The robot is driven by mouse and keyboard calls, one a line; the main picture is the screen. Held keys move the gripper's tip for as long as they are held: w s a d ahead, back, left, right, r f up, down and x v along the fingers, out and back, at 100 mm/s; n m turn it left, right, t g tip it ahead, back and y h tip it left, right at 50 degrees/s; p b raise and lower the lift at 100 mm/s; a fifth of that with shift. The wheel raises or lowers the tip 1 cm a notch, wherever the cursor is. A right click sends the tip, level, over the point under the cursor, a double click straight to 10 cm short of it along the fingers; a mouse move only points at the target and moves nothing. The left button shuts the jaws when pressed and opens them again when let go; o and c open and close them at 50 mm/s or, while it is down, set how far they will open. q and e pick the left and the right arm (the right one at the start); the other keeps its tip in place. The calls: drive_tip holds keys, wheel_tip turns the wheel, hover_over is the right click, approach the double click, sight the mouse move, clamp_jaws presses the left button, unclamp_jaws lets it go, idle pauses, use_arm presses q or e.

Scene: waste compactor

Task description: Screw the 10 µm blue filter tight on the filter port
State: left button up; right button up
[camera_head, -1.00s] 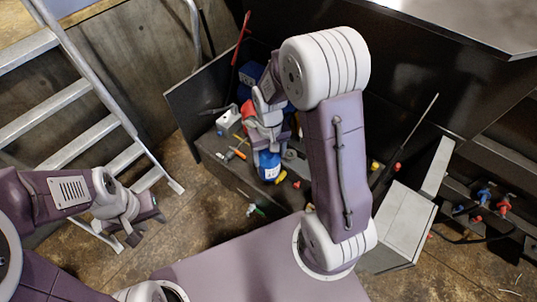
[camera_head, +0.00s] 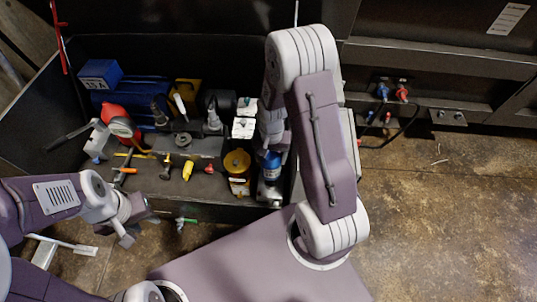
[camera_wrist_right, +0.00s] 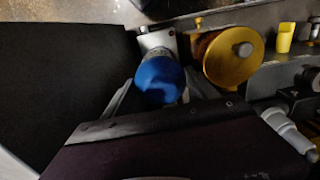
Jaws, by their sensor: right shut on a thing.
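The blue filter (camera_head: 271,163) is in my right gripper, above a grey and clear fitting at the right end of the bench in the head view. In the right wrist view its round blue body (camera_wrist_right: 160,80) sits between the two fingers of my right gripper (camera_wrist_right: 163,92). Beyond it is a light grey block (camera_wrist_right: 157,40), which looks like the filter port. The filter lines up with it, but I cannot tell whether they touch or are threaded together. My left gripper (camera_head: 125,230) is open and empty, in front of the bench's left part.
A yellow-topped filter unit (camera_head: 237,162) stands just left of the blue filter. A red part (camera_head: 117,122), a blue box (camera_head: 99,73) and a small yellow part (camera_head: 188,170) are on the bench further left. The floor at the right (camera_head: 440,200) is mostly clear.

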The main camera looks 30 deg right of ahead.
drive_tip(key=shift+r, duration=0.1)
idle(0.3)
drive_tip(key=shift+f+b, duration=1.85)
drive_tip(key=shift+f, duration=1.2)
drive_tip(key=n, duration=0.5)
drive_tip(key=n, duration=0.5)
drive_tip(key=shift+s+p, duration=0.1)
drive_tip(key=shift+p, duration=0.5)
drive_tip(key=shift+f+b, duration=0.5)
drive_tip(key=shift+f, duration=0.3)
drive_tip(key=shift+p, duration=0.35)
idle(0.3)
